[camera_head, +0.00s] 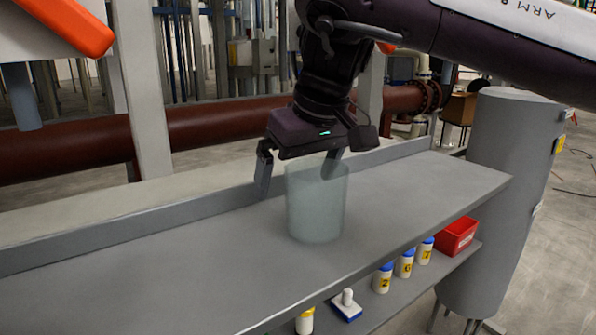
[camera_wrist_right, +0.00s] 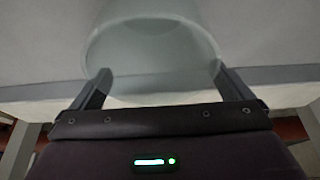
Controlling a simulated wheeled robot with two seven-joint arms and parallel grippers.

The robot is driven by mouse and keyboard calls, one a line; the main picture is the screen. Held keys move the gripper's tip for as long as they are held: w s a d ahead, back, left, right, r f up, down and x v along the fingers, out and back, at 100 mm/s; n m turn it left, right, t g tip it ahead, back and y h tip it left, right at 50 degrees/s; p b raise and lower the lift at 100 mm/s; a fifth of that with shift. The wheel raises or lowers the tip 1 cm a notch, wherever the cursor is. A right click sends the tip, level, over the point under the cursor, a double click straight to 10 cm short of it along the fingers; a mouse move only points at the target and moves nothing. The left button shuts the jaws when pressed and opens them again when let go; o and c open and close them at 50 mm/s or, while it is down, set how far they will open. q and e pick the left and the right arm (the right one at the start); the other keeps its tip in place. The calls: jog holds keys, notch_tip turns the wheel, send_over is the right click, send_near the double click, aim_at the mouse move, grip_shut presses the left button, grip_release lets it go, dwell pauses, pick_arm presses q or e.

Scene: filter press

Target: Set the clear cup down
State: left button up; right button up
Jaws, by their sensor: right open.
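The clear cup (camera_head: 316,205) is a translucent, pale blue-grey cylinder standing upright on the grey bench top (camera_head: 160,270). My right gripper (camera_head: 298,172) points down at the cup's rim. Its jaws are open, with one finger left of the cup and the other at the cup's right rear side. In the right wrist view the cup (camera_wrist_right: 150,35) lies between and beyond the two fingertips (camera_wrist_right: 160,85). I cannot tell whether either finger touches it. My left gripper is not in view.
A raised lip (camera_head: 130,228) runs along the bench's back edge. A lower shelf holds white bottles (camera_head: 383,278), a red box (camera_head: 457,236) and a blue-and-white item (camera_head: 347,305). A grey cylinder (camera_head: 505,190) stands at the right. The bench's left part is clear.

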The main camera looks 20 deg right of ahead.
aim_at(335, 219)
jog(key=shift+s+d+r, duration=0.15)
jog(key=shift+s, duration=0.05)
jog(key=shift+s+d+r+b, duration=0.2)
jog(key=shift+s+r+b, duration=0.1)
jog(key=shift+r+b, duration=0.2)
jog(key=s+d+b, duration=0.1)
jog(key=s, duration=0.1)
jog(key=s+d+b, duration=0.1)
jog(key=s, duration=0.2)
jog(key=s+d+b, duration=0.1)
jog(key=s+b, duration=0.1)
jog(key=s, duration=0.1)
jog(key=shift+s, duration=0.25)
jog(key=shift+s+d+r+p, duration=0.2)
jog(key=shift+s+p, duration=0.25)
jog(key=shift+p, duration=0.15)
jog(key=shift+s+d+r+p, duration=0.1)
jog(key=shift+s+r+p, duration=0.05)
jog(key=shift+s+p, duration=0.35)
jog(key=shift+s+d+f+p, duration=0.1)
jog(key=shift+s+f+p, duration=0.1)
jog(key=shift+p, duration=0.25)
jog(key=shift+d+f, duration=0.1)
jog(key=shift+s, duration=0.1)
